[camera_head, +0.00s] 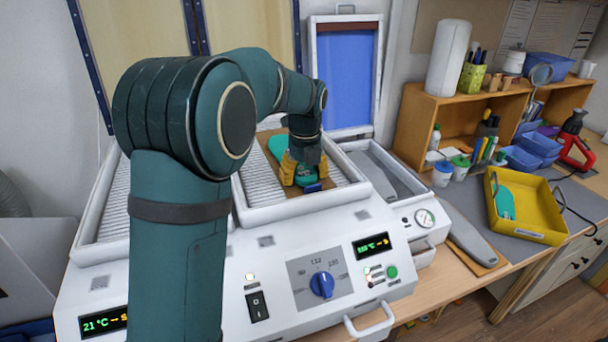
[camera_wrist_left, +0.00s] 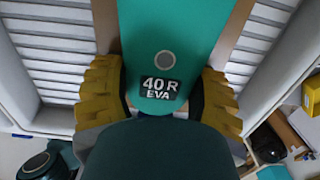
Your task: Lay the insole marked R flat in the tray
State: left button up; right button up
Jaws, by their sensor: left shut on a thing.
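The teal insole marked 40 R EVA (camera_wrist_left: 165,40) is between the yellow fingers of my left gripper (camera_wrist_left: 160,98), which is shut on it near its marked end. In the head view, my left gripper (camera_head: 303,174) is over the right-hand heater bay, with the insole (camera_head: 278,148) on or just above a brown board (camera_head: 330,176); I cannot tell if it touches. The yellow tray (camera_head: 545,236) stands on the bench at the right, holding another teal insole (camera_head: 505,203). My right gripper is not in view.
The white heating machine (camera_head: 220,275), with slatted bays and a dial (camera_head: 322,284), fills the middle. Its lid with a blue panel (camera_head: 349,85) stands open behind. A wooden shelf (camera_head: 455,100) and blue bins (camera_head: 540,145) are behind the tray. A grey insole-shaped form (camera_head: 470,240) lies beside the machine.

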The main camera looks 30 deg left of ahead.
pick_arm(q)
jog(key=shift+s+f, duration=0.1)
jog(key=shift+f, duration=0.25)
jog(key=shift+s+f+b, duration=0.2)
jog(key=shift+f+b, duration=0.1)
jog(key=shift+f, duration=0.1)
jog(key=o, duration=1.1)
jog(key=shift+w, duration=0.1)
jog(key=shift+d, duration=0.1)
notch_tip(320, 180, up, 12)
jog(key=shift+d+r, duration=0.15)
jog(key=shift+r, duration=0.05)
jog(key=shift+s+f, duration=0.1)
jog(key=shift+s, duration=0.1)
